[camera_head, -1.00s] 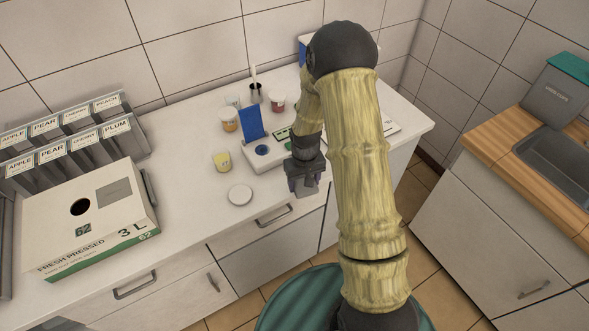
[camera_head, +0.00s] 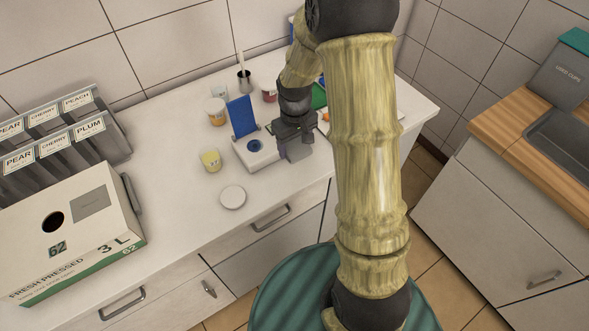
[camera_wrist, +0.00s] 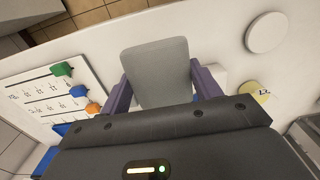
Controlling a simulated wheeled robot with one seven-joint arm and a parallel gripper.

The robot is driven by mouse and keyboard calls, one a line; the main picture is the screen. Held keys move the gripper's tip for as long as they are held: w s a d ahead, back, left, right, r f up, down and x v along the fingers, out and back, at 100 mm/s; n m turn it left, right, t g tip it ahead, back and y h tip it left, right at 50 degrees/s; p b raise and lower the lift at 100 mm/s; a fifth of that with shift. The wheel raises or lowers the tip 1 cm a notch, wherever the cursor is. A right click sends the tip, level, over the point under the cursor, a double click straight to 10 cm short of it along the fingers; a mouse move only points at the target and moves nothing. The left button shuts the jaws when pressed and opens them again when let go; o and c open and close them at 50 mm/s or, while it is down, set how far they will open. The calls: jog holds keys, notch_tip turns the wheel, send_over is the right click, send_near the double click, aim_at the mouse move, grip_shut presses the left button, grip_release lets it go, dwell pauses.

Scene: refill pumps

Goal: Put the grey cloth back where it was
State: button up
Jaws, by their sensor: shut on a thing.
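The grey cloth (camera_wrist: 157,70) is a flat, round-cornered piece held between the two purple-grey fingers of my gripper (camera_wrist: 163,89) in the wrist view. In the head view my gripper (camera_head: 296,140) points down at the right end of a white device, with the cloth (camera_head: 299,151) hanging below it. The cloth appears to be above the counter (camera_head: 180,215) near its front edge; whether it touches the counter I cannot tell.
The white device (camera_head: 262,155) with a blue panel (camera_head: 242,117) stands left of my gripper. A yellow cup (camera_head: 210,160) and a white disc (camera_head: 232,197) lie further left. A board with coloured pieces (camera_wrist: 45,98) is on the other side. A juice box (camera_head: 75,235) stands at left.

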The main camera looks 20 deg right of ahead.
send_over(295, 172)
jog(key=shift+f+p, duration=0.45)
jog(key=shift+f, duration=2.35)
jog(key=shift+f+p, duration=0.4)
jog(key=shift+f, duration=1.65)
jog(key=shift+f, duration=0.15)
jog(key=o, duration=1)
notch_tip(295, 172, up, 12)
jog(key=shift+r+b, duration=0.15)
jog(key=shift+b, duration=0.95)
jog(key=shift+s, duration=0.1)
